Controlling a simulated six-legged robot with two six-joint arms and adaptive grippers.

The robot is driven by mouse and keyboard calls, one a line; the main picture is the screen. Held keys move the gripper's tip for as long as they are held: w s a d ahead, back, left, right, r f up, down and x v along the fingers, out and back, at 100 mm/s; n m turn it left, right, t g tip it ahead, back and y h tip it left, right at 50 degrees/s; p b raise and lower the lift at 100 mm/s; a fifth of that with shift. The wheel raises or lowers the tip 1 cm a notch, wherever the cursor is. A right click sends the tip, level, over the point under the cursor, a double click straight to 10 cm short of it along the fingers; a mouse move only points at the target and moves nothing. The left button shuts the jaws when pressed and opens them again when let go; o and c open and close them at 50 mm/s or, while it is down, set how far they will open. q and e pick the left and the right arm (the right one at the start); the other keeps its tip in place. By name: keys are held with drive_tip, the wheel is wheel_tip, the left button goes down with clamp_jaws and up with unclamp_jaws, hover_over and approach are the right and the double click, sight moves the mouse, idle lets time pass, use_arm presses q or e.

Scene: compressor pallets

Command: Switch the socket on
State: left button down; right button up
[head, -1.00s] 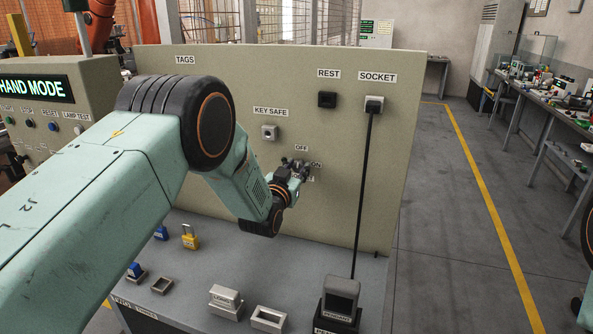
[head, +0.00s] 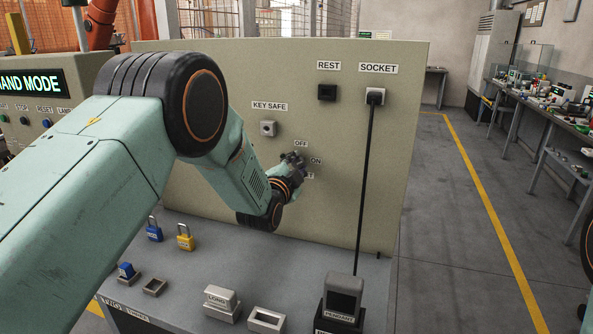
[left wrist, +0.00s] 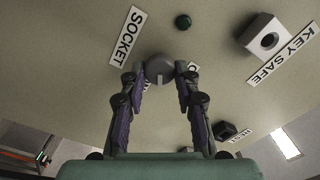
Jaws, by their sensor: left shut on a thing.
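A round grey switch knob (left wrist: 160,68) is on the upright beige panel (head: 225,75). My left gripper (head: 293,160) is at the panel, among the OFF label (head: 301,143), the ON label (head: 316,161) and a third label partly covered by it. In the left wrist view its two fingers are on either side of the knob, shut on it. The gripper hides the knob in the head view, and I cannot tell which label it points to. The SOCKET label (left wrist: 128,37) is beside the knob in the wrist view. My right gripper is not in view.
A grey socket (head: 375,96) with a black cable and a black rest holder (head: 327,92) are on the panel, right of the key safe (head: 268,128). Blue and yellow padlocks (head: 185,237) and a pendant (head: 342,298) stand on the grey bench (head: 215,265) below.

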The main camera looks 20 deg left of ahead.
use_arm(q)
drive_tip(key=m+b, duration=0.1)
drive_tip(key=m, duration=0.3)
drive_tip(key=shift+w+r, duration=0.1)
drive_tip(key=shift+r+m+b, duration=0.1)
drive_tip(key=shift+m+b, duration=0.5)
drive_tip(key=shift+m, duration=0.5)
drive_tip(key=c, duration=1.4)
unclamp_jaws()
drive_tip(key=shift+c, duration=0.2)
drive_tip(key=o, duration=0.4)
drive_tip(key=shift+w+a+f, duration=0.1)
drive_tip(key=shift+w+f, duration=0.05)
drive_tip(key=shift+f, duration=0.05)
drive_tip(key=shift+o, duration=0.2)
drive_tip(key=shift+s, duration=0.25)
drive_tip(key=shift+s, duration=0.2)
drive_tip(key=s, duration=1.1)
drive_tip(key=shift+s+a, duration=0.15)
drive_tip(key=shift+s, duration=0.1)
